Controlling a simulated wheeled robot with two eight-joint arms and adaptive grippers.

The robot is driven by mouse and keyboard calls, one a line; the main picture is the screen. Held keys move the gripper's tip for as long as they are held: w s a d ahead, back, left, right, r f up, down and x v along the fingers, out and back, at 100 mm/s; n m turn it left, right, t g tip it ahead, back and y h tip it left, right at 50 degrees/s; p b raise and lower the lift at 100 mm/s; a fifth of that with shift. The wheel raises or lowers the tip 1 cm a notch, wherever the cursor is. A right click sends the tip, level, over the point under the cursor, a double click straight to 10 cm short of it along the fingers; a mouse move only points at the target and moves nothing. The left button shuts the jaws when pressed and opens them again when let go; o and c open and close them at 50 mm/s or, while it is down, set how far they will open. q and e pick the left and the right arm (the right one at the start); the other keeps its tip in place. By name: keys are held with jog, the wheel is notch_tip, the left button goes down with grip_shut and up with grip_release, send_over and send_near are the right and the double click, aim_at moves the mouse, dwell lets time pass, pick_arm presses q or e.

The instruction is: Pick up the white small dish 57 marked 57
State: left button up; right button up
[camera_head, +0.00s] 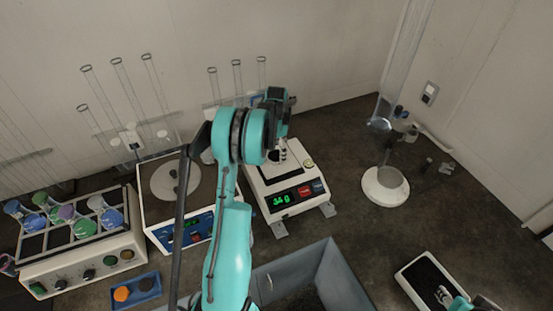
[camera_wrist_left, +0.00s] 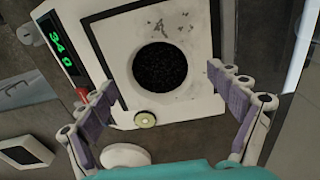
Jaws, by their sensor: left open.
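In the left wrist view a round patch of black grains (camera_wrist_left: 163,68) lies on the white balance (camera_wrist_left: 200,40). It appears to fill a small white dish, but the rim blends into the white pan and no mark 57 is readable. My left gripper (camera_wrist_left: 161,80) is open, its two purple-padded fingers apart on either side of the grains, with nothing between the pads. In the head view my left gripper (camera_head: 279,155) is over the balance (camera_head: 283,199) and hides most of its pan. My right gripper (camera_head: 445,296) shows only partly at the lower right.
The balance display reads about 34 g. A second balance (camera_head: 165,215) and a flask rack (camera_head: 90,262) stand left. A glass stand (camera_head: 386,188) is at right, a black-topped white tray (camera_head: 420,270) lower right, a grey bin (camera_head: 330,265) in front. Glass cylinders stand behind.

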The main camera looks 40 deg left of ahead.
pick_arm(q)
notch_tip(320, 180, down, 2)
jog(key=shift+f, duration=0.1)
jog(key=c, duration=1.2)
